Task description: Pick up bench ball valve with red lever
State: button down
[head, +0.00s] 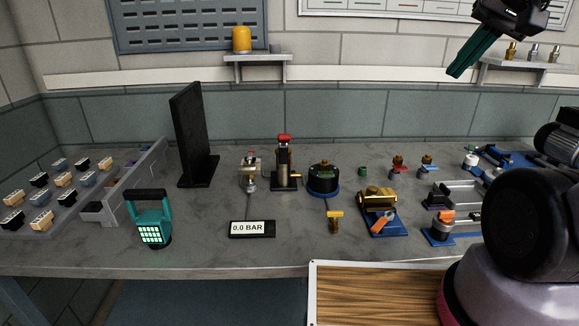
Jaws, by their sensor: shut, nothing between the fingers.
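A small brass fitting with a red part (399,167), which looks like the ball valve with the red lever, stands on the grey bench right of centre, towards the back. A similar brass fitting with a blue part (428,166) stands just to its right. My gripper (456,73) is at the upper right, with teal fingers pointing down and left. It is shut and empty, well above the bench and apart from the valve.
A green cap (362,171) stands left of the valve. A brass device on a blue base (382,212) and grey clamps (465,193) stand in front. A red-topped cylinder (285,165) and black round gauge (323,178) stand farther left.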

aim_at(248, 169)
jog(key=j, duration=1.1)
jog(key=j+z, duration=0.15)
jog(key=j, duration=0.9)
jog(key=k, duration=0.05)
